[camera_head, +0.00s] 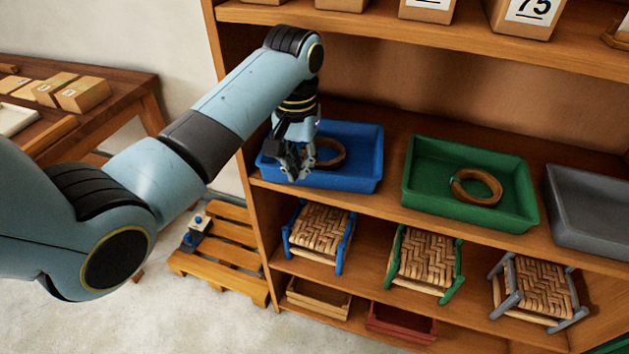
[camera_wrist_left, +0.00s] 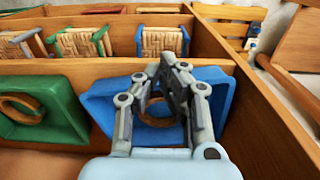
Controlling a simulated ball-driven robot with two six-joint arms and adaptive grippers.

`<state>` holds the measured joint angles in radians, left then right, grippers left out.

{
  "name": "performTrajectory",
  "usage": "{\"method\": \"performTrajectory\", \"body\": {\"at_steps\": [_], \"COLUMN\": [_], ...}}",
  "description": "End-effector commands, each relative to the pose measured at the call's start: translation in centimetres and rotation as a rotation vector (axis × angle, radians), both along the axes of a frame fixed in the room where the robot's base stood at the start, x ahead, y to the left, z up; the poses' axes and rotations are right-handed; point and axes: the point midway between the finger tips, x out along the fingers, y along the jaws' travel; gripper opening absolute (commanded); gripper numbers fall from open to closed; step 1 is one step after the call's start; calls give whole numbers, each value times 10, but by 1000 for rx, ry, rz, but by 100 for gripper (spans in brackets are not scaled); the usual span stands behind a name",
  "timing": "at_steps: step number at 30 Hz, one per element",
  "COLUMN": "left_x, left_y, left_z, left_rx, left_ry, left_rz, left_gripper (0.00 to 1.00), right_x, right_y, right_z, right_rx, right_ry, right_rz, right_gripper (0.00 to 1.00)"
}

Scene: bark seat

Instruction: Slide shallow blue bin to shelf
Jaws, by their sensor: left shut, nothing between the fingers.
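The shallow blue bin (camera_head: 362,150) sits on the middle shelf (camera_head: 390,206) at its left end, with a brown ring (camera_head: 331,153) in it. My left gripper (camera_head: 297,176) is shut and empty, at the bin's front left part. In the left wrist view the gripper (camera_wrist_left: 166,72) shows in front of the blue bin (camera_wrist_left: 222,90) and hides part of the ring. I cannot tell whether the fingers touch the bin. My right gripper is not in view.
A green bin (camera_head: 425,181) with a ring and a grey bin (camera_head: 590,205) stand to the right on the same shelf. Woven stools (camera_head: 320,232) fill the shelf below. A wooden pallet (camera_head: 222,250) lies on the floor at left, near a table (camera_head: 110,112).

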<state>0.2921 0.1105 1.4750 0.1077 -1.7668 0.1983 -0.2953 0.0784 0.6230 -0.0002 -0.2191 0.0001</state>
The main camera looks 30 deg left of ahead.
Motion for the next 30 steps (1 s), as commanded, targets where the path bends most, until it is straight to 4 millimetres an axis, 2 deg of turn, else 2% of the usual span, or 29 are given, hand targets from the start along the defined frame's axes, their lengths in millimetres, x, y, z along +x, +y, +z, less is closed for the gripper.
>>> {"method": "performTrajectory", "body": {"at_steps": [5,11,15,19,30], "left_x": [-2,-1,21,33,38], "left_y": [0,-1,4,7,8], "left_z": [-38,-81,-80,-81,-80], "left_rx": [0,-1,0,0,0], "left_ry": [6,5,0,1,0], "left_rz": [-1,-1,0,-1,-1], "left_gripper": [0,0,0,0,0], "right_x": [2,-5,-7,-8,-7], "right_y": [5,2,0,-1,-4], "right_z": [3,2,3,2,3], "right_rx": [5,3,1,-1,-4], "right_ry": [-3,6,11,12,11], "right_rz": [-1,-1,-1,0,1], "right_gripper": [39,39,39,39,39]}}
